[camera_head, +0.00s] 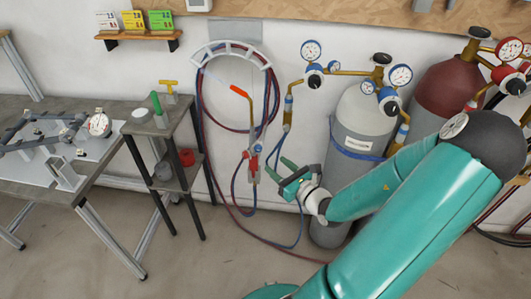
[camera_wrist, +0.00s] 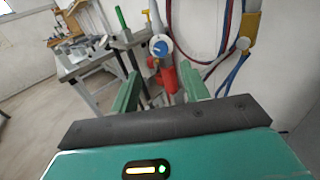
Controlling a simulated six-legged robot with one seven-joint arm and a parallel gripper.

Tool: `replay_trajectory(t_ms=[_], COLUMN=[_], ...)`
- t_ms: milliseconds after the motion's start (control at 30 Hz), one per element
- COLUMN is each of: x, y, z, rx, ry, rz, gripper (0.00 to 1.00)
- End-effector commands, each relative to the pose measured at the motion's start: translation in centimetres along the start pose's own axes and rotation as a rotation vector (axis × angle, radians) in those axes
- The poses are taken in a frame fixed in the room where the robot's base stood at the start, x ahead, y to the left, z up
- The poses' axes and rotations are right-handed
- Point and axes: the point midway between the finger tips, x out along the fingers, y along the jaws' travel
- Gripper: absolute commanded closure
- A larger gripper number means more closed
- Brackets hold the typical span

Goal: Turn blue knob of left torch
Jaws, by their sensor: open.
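The left torch (camera_head: 251,135) hangs on the wall below a hose rack, with an orange tip at its upper end and red parts lower down. In the wrist view its blue knob (camera_wrist: 158,46) shows as a round blue face with a white rim, just above a red part (camera_wrist: 167,79). My gripper (camera_head: 276,169) is close to the right of the torch's lower end. In the wrist view my gripper (camera_wrist: 160,88) is open, its two green fingers to either side of the torch's red part. The blue knob appears beyond the fingertips, and no contact shows.
Red and blue hoses (camera_head: 272,95) loop from the wall rack (camera_head: 231,47). A grey cylinder (camera_head: 360,128) with gauges stands to the right, partly behind my arm; a dark red cylinder (camera_head: 447,90) is beyond it. A small shelved stand (camera_head: 160,122) and workbench (camera_head: 75,190) are left.

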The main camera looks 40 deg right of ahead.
Motion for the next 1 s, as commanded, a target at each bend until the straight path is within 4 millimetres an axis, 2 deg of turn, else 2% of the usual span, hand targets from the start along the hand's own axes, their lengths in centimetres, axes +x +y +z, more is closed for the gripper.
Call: replay_trajectory(t_ms=[33, 200, 400, 567, 800, 1000], x=[1.1, 4.4, 7.1, 7.9, 7.9, 7.9], y=[0.0, -0.1, -0.3, -0.5, -0.5, -0.5], z=[0.0, 0.0, 0.0, 0.0, 0.0, 0.0], rx=[0.001, 0.0, 0.0, -0.001, -0.001, -0.001], ry=[-0.002, -0.002, -0.001, 0.001, 0.001, 0.001], rz=[0.003, 0.001, -0.001, -0.003, -0.004, -0.004], gripper=[0.54, 0.54, 0.54, 0.54, 0.54, 0.94])
